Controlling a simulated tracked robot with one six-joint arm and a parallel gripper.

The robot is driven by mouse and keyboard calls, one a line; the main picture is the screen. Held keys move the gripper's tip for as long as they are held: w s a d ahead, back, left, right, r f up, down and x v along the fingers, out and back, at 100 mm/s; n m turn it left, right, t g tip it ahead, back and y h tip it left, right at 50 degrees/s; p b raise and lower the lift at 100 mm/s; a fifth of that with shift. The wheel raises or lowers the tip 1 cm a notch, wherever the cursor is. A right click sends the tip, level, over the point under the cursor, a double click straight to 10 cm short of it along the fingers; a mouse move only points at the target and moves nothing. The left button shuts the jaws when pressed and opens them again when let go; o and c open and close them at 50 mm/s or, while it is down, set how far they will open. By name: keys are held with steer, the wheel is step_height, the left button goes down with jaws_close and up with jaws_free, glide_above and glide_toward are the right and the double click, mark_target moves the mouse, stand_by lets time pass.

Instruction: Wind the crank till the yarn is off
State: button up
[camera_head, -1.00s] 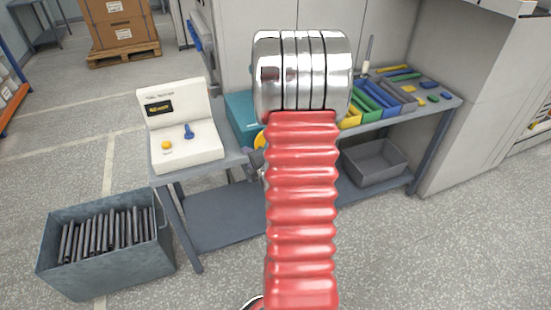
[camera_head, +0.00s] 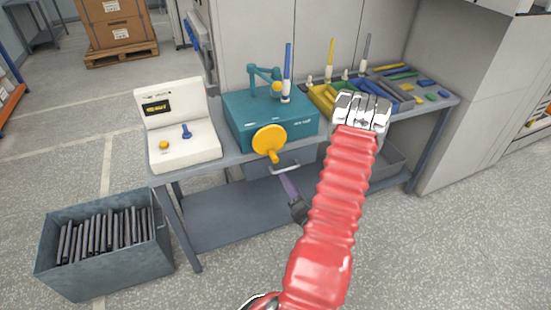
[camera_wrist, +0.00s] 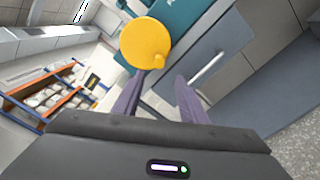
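A teal winder box (camera_head: 262,112) stands on the grey bench, with a round yellow crank disc (camera_head: 269,139) and small knob on its front. In the wrist view the yellow crank disc (camera_wrist: 144,42) has its knob at lower right. A tall spindle with blue yarn (camera_head: 288,62) stands upright on the box, beside a teal guide arm (camera_head: 262,74). My gripper (camera_head: 284,180) is below the crank, partly hidden behind its own wrist. In the wrist view its two purple fingers (camera_wrist: 160,80) are apart with nothing between them, just below the disc.
A silver handle bar (camera_head: 284,169) is close to my fingers. A white control panel (camera_head: 180,140) stands at the left bench end. A grey bin (camera_head: 105,265) of dark rods is on the floor. Coloured trays (camera_head: 325,98) fill the right side of the bench.

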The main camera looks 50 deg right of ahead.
mark_target(275, 159)
steer(key=shift+w, duration=0.1)
steer(key=x, duration=1.3)
steer(key=shift+w+d, duration=0.15)
steer(key=shift+w, duration=0.15)
jaws_close()
steer(key=shift+s+d, duration=0.1)
steer(key=shift+d, duration=0.1)
steer(key=shift+a, duration=0.15)
